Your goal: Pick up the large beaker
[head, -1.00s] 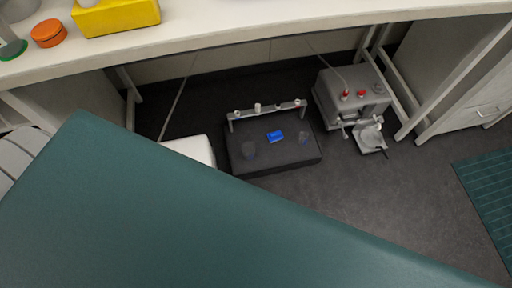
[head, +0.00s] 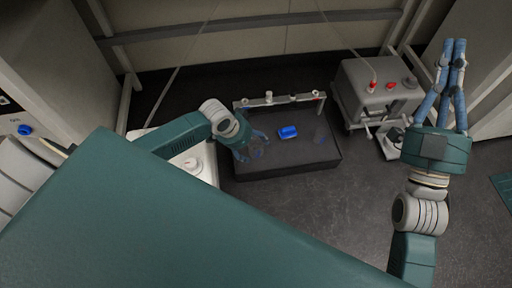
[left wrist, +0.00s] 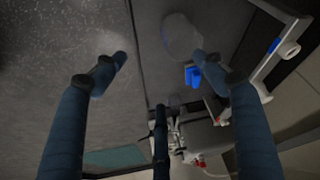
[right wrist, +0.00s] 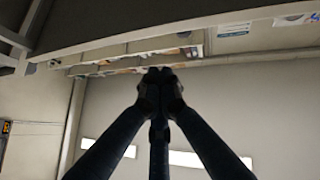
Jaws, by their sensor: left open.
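The large beaker (head: 258,152) is clear and hard to see on the left part of the dark platform (head: 300,164). In the left wrist view the beaker (left wrist: 182,40) stands out as a pale, see-through cylinder. My left gripper (head: 256,143) is at the beaker, partly covering it in the head view. Its fingers are spread, and in the left wrist view one fingertip overlaps the beaker's edge. Whether it touches cannot be told. My right gripper (head: 454,48) is raised at the right, its fingertips together and empty in the right wrist view (right wrist: 160,76).
A blue object (head: 288,132) lies on the platform, with a faint smaller clear vessel (head: 318,138) to its right. A low rail (head: 280,99) runs along the back. A grey machine (head: 378,88) stands at right, a white device (head: 200,160) at left.

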